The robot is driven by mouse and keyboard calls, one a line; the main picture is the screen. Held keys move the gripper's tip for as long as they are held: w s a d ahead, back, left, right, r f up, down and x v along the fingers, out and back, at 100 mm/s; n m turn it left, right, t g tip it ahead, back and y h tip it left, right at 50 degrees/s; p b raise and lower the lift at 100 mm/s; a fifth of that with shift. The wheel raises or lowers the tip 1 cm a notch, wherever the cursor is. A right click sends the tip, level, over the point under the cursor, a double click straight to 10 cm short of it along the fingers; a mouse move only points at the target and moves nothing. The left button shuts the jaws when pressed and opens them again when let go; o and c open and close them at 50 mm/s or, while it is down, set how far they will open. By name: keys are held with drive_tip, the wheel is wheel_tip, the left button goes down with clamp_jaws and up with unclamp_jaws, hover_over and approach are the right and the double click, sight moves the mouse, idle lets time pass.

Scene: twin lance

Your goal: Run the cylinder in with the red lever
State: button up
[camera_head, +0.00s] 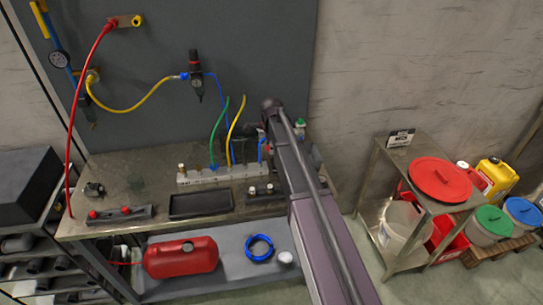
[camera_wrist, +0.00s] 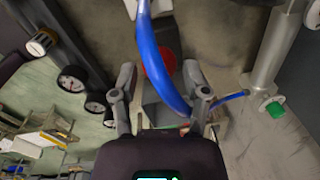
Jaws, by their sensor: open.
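In the wrist view my gripper (camera_wrist: 162,98) is open, its two fingers apart. A blue hose (camera_wrist: 168,70) curves down across the space between the fingers, nearer the camera. A red rounded part (camera_wrist: 155,62) shows behind the hose, partly covered; I cannot tell whether it is the red lever. A grey metal cylinder-like body (camera_wrist: 272,50) stands at right, with a green-capped fitting (camera_wrist: 275,108) beside it. I cannot tell whether the fingers touch anything. In the head view my arm hides the gripper and much of the bench's right end.
The workbench (camera_head: 130,170) carries a grey valve block (camera_head: 215,174) with green, yellow and blue hoses, a black tray (camera_head: 201,204) and a red-knobbed block (camera_head: 120,213). A red tank (camera_head: 181,257) lies on the shelf below. Round gauges (camera_wrist: 72,78) are left of my fingers. A steel cart (camera_head: 385,170) stands right.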

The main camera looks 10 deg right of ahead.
drive_tip(key=shift+w+f+b, duration=0.1)
drive_tip(key=shift+f+b, duration=0.95)
drive_tip(key=shift+f, duration=0.3)
clamp_jaws()
